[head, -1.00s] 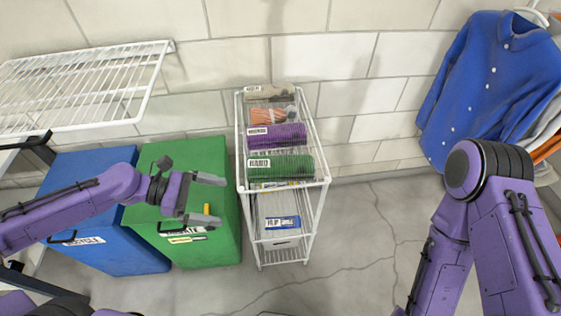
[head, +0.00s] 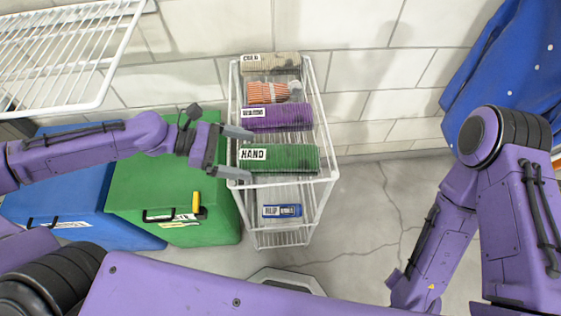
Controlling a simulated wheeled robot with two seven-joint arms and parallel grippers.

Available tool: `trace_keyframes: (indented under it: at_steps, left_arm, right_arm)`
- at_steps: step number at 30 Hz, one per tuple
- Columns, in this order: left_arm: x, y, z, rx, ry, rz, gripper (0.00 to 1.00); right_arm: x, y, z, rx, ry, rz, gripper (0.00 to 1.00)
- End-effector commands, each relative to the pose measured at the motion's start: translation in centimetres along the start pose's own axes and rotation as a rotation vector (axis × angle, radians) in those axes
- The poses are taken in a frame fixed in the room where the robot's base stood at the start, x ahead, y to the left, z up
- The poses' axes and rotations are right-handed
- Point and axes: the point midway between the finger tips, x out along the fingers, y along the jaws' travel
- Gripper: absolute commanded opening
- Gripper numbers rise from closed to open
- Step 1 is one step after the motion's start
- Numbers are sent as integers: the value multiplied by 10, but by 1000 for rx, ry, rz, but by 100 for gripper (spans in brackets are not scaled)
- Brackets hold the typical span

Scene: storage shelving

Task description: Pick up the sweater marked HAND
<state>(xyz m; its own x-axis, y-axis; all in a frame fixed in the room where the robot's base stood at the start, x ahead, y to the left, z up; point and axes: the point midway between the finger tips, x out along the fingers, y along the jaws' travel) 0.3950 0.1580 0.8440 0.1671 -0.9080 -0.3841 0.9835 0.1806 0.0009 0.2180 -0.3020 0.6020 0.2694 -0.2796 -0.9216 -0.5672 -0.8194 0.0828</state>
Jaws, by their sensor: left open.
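The green sweater (head: 292,158) with the white HAND label lies rolled on the top level of the white wire rack (head: 328,179), at its front end. My left gripper (head: 250,155) is open and empty at the sweater's left end. One fingertip shows near the gap behind the green roll, the other near its front left corner. The label lies between the fingertips in the picture. Whether the fingers touch the sweater, I cannot tell. My right arm shows at the right, but its gripper is out of view.
Behind the green roll lie a purple roll (head: 280,117), an orange item (head: 266,92) and a tan roll (head: 275,63) labelled COLD. A green bin (head: 165,195) and a blue bin (head: 80,215) stand left. A blue shirt (head: 510,70) hangs right. Floor right of the rack is clear.

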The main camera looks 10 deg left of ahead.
Motion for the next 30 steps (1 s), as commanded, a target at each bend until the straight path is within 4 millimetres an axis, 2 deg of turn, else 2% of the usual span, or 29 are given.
trace_keyframes:
  at_steps: [3,7,10,16,22,30]
  left_arm:
    - [23,-4,-2,0,2,-8,100]
    - [45,-5,1,0,4,-7,100]
    - [52,-5,5,0,3,-4,100]
    - [52,-4,7,1,2,-2,100]
    - [52,-4,7,1,2,-2,35]
    - [51,-4,8,2,2,-2,34]
  right_arm:
    - [16,-2,6,0,1,-1,43]
    - [26,-3,10,0,1,-1,43]
    - [26,-3,10,0,1,-1,43]
    - [25,-3,10,0,1,-1,43]
    - [25,-3,10,0,1,-1,43]
    - [24,-2,10,0,1,-1,43]
